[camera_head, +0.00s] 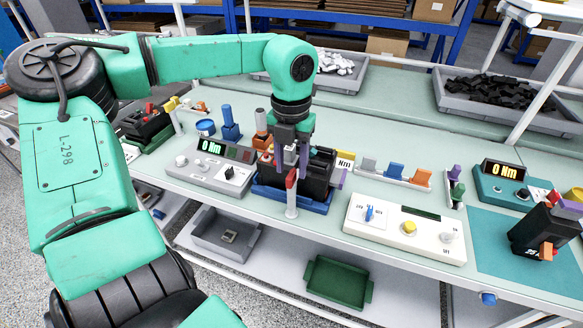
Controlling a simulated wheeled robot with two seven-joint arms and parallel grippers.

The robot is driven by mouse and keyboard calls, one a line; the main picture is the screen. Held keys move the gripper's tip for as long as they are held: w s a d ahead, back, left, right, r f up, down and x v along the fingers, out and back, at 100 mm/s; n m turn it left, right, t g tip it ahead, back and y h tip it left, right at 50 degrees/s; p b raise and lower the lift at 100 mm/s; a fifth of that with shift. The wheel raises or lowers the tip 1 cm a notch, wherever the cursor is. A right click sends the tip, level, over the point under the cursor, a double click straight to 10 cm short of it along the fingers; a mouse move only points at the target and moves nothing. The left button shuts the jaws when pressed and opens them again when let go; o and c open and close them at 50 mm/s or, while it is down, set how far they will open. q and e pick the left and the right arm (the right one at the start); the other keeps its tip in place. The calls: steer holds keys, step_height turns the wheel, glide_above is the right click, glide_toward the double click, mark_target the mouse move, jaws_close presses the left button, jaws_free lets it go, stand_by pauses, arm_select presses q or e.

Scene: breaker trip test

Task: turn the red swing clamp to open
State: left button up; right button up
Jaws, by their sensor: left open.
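The red swing clamp (291,179) appears as a short red piece at the top of a white post (291,204), at the front of a blue fixture (318,204). A black breaker (318,177) sits in that fixture. My left gripper (291,166) points down from above, open, with its purple-grey fingers just above and around the red piece. I cannot tell whether the fingers touch it. The gripper hides part of the breaker and of the clamp. My right gripper is not in view.
A grey meter box (208,171) stands left of the fixture, and a white control box (405,229) with a blue knob stands to the right. Small coloured parts stand on racks (393,174) behind. Another black breaker (540,232) is at the far right. Trays lie below.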

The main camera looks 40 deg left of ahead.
arm_select(q)
steer(key=shift+f, duration=0.95)
jaws_close()
steer(key=shift+m, duration=0.3)
steer(key=shift+m+b, duration=0.9)
steer(key=shift+m, duration=0.3)
steer(key=m+b, duration=0.1)
steer(key=m, duration=0.3)
steer(key=shift+m, duration=0.3)
steer(key=m, duration=0.5)
steer(key=shift+r, duration=0.1)
steer(key=m, duration=0.5)
steer(key=shift+w, duration=0.1)
steer(key=shift+m, duration=0.3)
